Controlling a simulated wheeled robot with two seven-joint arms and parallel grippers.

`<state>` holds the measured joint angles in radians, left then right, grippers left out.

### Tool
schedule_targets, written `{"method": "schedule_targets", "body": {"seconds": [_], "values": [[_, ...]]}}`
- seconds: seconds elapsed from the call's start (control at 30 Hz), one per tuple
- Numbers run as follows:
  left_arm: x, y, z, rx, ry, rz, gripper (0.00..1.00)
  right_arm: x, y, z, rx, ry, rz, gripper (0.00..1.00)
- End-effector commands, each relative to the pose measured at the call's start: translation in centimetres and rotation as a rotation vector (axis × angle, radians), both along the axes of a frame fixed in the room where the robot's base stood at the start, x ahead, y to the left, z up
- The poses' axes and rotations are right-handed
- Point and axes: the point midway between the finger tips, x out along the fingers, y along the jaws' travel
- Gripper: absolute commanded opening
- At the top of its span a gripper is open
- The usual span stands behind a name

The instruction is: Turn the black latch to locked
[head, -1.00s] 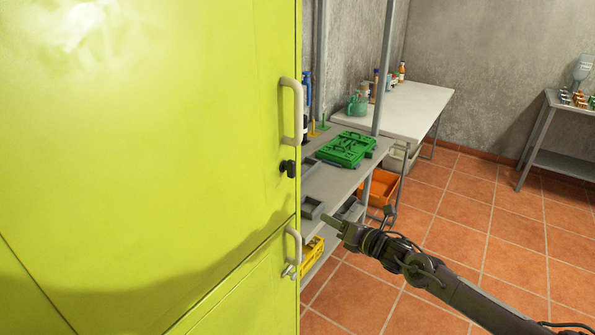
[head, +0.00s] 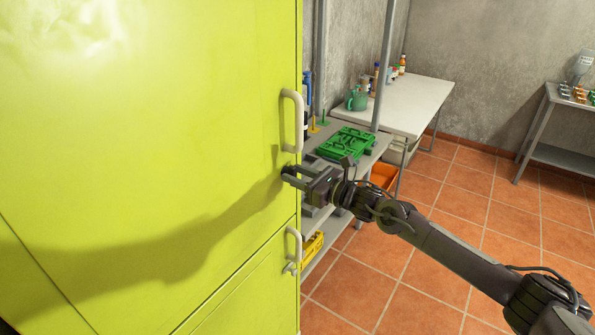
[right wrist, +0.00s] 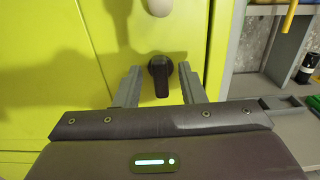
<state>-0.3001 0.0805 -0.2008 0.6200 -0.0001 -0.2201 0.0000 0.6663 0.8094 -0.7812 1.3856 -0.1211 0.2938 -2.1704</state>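The black latch (right wrist: 161,78) is on the yellow-green door (head: 150,120), close to its right edge. In the right wrist view its lever points down from a round base. My right gripper (head: 288,173) is at the door, just below the upper pale handle (head: 291,120). In the right wrist view the right gripper (right wrist: 160,70) is open, with one finger on each side of the latch; I see gaps between the fingers and the lever. In the head view the gripper mostly hides the latch. My left gripper is not in view.
A lower pale handle (head: 293,248) sits below on the cabinet. Right of the door, a grey shelf (head: 323,165) holds a green tool case (head: 346,143). A white table (head: 415,105) stands behind, with an orange bin (head: 383,176) below. The tiled floor at right is open.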

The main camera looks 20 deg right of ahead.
Motion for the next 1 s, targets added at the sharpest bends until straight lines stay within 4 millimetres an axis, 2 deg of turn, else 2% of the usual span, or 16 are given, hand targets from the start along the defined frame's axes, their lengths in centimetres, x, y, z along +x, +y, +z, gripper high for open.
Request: {"method": "schedule_targets", "body": {"seconds": [0.27,0.53,0.77,1.0], "values": [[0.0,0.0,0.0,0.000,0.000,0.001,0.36,0.1,0.1,-0.1,0.000,0.000,0.000,0.36],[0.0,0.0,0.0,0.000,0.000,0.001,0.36,0.1,0.1,-0.1,0.001,0.001,0.000,0.01],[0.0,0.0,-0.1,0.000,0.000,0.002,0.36,0.1,0.1,-0.1,0.006,0.004,0.000,0.00],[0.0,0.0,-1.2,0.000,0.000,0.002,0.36,0.2,0.0,-0.4,0.061,0.048,-0.001,0.00]]}}
